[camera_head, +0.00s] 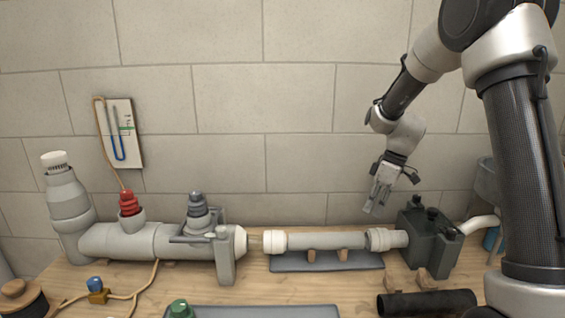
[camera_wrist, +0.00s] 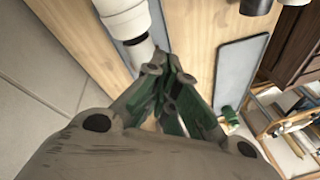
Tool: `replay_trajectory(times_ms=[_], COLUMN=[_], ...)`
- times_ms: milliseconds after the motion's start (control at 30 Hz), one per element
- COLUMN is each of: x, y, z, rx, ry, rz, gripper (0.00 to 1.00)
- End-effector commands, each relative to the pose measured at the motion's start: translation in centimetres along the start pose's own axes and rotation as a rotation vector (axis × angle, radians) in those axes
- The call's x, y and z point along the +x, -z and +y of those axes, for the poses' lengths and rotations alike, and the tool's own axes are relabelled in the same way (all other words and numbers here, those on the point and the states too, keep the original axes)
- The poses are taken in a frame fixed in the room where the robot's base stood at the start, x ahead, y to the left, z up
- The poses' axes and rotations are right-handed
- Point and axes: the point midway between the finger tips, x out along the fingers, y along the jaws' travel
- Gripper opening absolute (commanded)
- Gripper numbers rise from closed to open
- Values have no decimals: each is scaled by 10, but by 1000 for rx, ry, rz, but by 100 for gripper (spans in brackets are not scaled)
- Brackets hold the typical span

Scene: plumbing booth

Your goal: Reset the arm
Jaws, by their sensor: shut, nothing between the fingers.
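My arm rises at the right of the head view and bends over toward the back wall. My gripper (camera_head: 370,209) points down above the back of the bench, behind the right end of the grey pipe (camera_head: 315,242). It is shut and empty. In the wrist view the fingertips of my gripper (camera_wrist: 163,72) meet close to the white pipe fitting (camera_wrist: 125,18) and the pipe. I cannot tell the exact gap between the fingers and the pipe.
The wooden bench (camera_head: 215,279) carries a large grey pipe assembly (camera_head: 155,242) with red and grey plugs, a dark clamp block (camera_head: 429,240), a black tube (camera_head: 427,302) and a grey tray (camera_head: 260,311). A gauge board (camera_head: 124,133) hangs on the wall. Space above the bench is free.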

Motion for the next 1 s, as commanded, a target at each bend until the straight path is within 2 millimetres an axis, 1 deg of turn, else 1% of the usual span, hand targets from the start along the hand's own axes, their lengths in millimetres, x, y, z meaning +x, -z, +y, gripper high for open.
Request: replay_trajectory(times_ms=[67,167,200,267,300,367,400,500,600,733,833,1000], x=[-7,-27,-38,-52,-62,-76,-84,-102,-115,-126,-134,-149], y=[-18,-44,-56,-72,-83,-100,-111,-138,-163,-185,-192,-192], z=[-17,-44,-57,-75,-88,-107,-120,-152,-179,-206,-219,-227], rx=[162,385,472,586,656,752,808,918,971,953,938,923], ry=[-5,-40,-63,-98,-124,-165,-193,-262,-327,-398,-436,-473], rz=[-34,-65,-72,-75,-72,-60,-48,-5,52,127,189,263], gripper=[0,0,0,0,0,0,0,0,0,0,0,0])
